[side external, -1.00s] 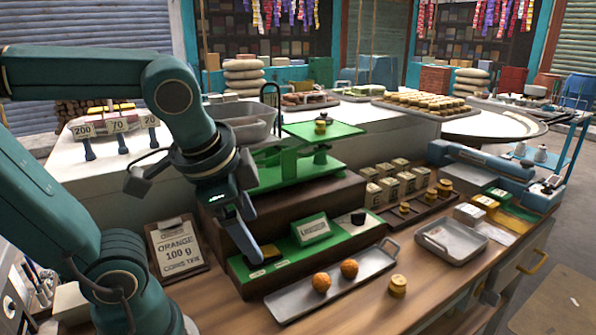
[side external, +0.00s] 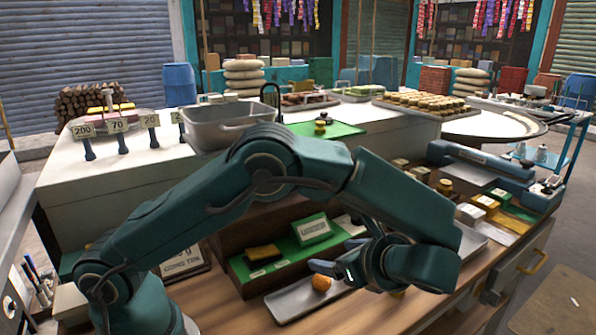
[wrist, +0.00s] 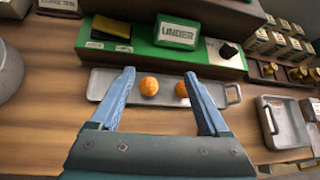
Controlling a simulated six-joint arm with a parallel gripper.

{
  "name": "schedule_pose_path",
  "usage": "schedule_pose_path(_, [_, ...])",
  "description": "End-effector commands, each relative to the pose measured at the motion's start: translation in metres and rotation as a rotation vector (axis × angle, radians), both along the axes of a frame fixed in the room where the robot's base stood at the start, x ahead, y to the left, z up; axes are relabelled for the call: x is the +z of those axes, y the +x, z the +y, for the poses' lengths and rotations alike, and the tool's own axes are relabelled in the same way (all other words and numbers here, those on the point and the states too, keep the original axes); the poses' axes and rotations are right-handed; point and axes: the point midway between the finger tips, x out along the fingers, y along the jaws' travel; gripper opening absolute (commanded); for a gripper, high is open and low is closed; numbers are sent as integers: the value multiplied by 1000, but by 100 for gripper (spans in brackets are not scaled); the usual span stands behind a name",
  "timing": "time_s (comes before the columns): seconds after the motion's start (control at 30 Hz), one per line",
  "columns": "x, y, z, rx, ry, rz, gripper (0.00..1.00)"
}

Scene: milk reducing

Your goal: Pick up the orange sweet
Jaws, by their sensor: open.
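Two round orange sweets lie on a long grey tray (side external: 287,303). The left orange sweet (wrist: 149,86) shows between my fingers in the wrist view, a little beyond the fingertips. The right orange sweet (wrist: 182,89) is partly beside my right finger. In the side external view one orange sweet (side external: 321,282) shows near the fingertips; the other is hidden behind my arm. My gripper (wrist: 158,75) is open and empty, reaching over the near edge of the tray. The fingers also show in the side external view (side external: 330,266).
A green device with an "UNDER" sign (wrist: 178,32) stands just behind the tray. A smaller metal tray (wrist: 290,122) lies to the right, with brass weights (wrist: 300,74) beyond it. Bare wooden counter (wrist: 40,125) lies left of the tray.

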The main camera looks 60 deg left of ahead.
Motion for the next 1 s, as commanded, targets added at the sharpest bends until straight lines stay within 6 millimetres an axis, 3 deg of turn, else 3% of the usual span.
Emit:
schedule_pose_path(0.1, [-30, -1, -14, -69, 70, 57, 79])
schedule_pose_path(0.3, [-58, -12, -24, -127, 125, 126, 79])
schedule_pose_path(0.43, [-64, -12, -20, -139, 131, 132, 79])
schedule_pose_path(0.73, [-81, -6, 11, -136, 129, 133, 79])
schedule_pose_path(1.0, [-84, -5, 17, -138, 127, 130, 79])
